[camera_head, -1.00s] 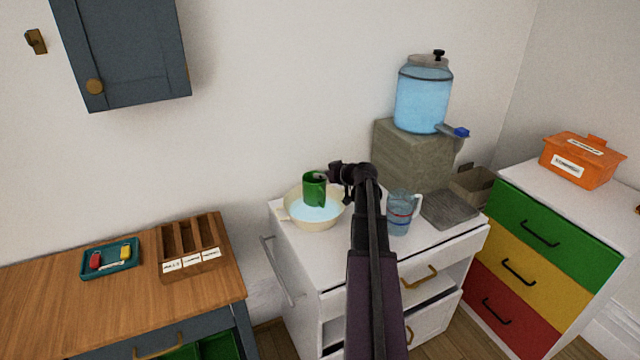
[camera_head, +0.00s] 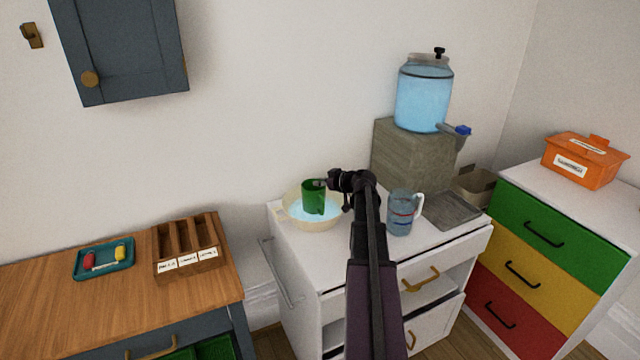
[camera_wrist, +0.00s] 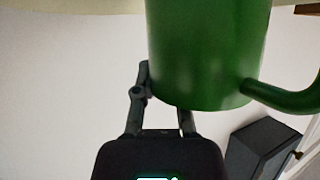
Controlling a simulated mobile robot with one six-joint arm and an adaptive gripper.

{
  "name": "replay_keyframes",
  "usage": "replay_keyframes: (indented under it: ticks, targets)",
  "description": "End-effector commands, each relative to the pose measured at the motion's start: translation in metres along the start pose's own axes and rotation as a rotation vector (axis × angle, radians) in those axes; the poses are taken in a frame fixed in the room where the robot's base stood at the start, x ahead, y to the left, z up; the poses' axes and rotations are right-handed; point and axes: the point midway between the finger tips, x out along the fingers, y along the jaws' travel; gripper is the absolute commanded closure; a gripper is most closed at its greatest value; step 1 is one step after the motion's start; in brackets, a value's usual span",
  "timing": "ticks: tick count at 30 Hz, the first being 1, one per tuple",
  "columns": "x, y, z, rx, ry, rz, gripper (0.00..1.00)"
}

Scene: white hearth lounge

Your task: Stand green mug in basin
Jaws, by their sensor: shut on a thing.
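The green mug (camera_head: 314,197) is within the outline of the cream basin (camera_head: 296,220), which holds pale blue water. The mug looks about upright. I cannot tell whether its base touches the basin's bottom. My gripper (camera_head: 326,184) reaches in from the right and is shut on the mug near its upper part. In the wrist view, the mug (camera_wrist: 205,55) fills the upper middle, in front of my gripper (camera_wrist: 163,95), and partly hides the fingers. Its handle (camera_wrist: 285,95) points to the right there, clear of the fingers.
A clear pitcher (camera_head: 401,212) stands right of my arm on the white cabinet (camera_head: 300,258). Behind it are a water dispenser (camera_head: 423,100) on a stone block (camera_head: 412,158) and a drip tray (camera_head: 453,210). A wooden table (camera_head: 60,305) is at the left.

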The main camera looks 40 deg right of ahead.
Motion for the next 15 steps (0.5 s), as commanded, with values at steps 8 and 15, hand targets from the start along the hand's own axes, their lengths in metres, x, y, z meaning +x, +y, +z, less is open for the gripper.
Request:
replay_keyframes:
  ticks: [8, 15]
  targets:
    - [0.0028, 0.0002, 0.0068, 0.001, 0.001, 0.0, 1.0]
    - [0.0048, -0.0005, 0.0112, 0.001, 0.0, -0.001, 1.0]
